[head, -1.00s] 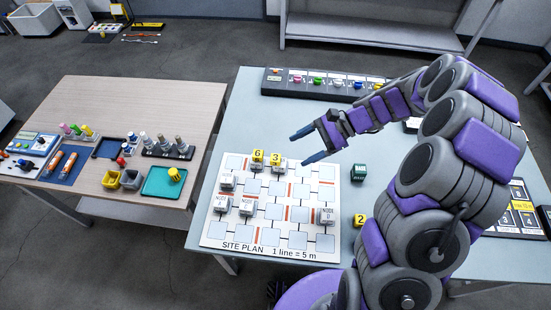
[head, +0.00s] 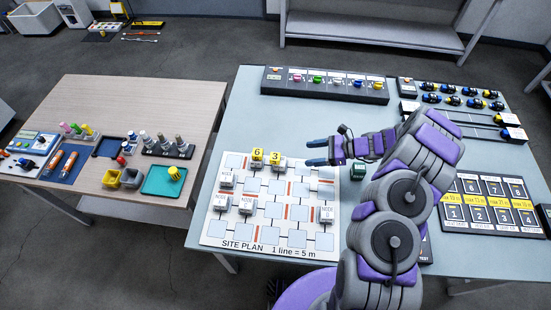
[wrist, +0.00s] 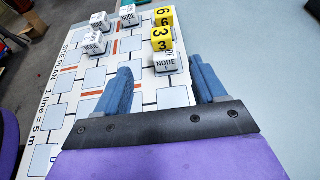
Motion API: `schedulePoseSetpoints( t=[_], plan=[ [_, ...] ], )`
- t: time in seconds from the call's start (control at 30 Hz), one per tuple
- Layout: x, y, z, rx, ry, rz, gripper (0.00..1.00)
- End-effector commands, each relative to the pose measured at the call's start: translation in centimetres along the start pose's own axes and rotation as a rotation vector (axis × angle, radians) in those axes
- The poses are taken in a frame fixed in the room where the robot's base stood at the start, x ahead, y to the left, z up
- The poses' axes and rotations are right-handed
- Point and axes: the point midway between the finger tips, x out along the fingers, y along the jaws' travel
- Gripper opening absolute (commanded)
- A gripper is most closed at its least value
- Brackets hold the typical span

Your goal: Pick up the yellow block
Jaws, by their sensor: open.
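The yellow 2 block is hidden behind my arm.
More white node blocks (head: 326,214) stand on the plan. A dark panel (head: 325,85) with colored knobs lies along the back. The side table (head: 100,95) holds small cups, bottles and a teal tray (head: 160,188).

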Motion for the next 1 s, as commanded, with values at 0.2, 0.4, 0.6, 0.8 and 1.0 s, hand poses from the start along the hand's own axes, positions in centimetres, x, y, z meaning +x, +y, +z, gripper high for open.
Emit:
schedulePoseSetpoints(
  t=[0.2,0.4,0.6,0.8,1.0],
  plan=[
    [4.5,0.0,-0.2,-0.002,0.003,0.004,0.7],
    [7.7,0.0,-0.1,-0.002,0.0,0.003,0.7],
    [8.9,0.0,0.0,-0.003,0.0,0.001,0.7],
    [11.4,-0.2,-0.1,-0.003,0.002,0.003,0.7],
    [13.7,-0.3,0.0,-0.003,0.002,0.002,0.7]
  ],
)
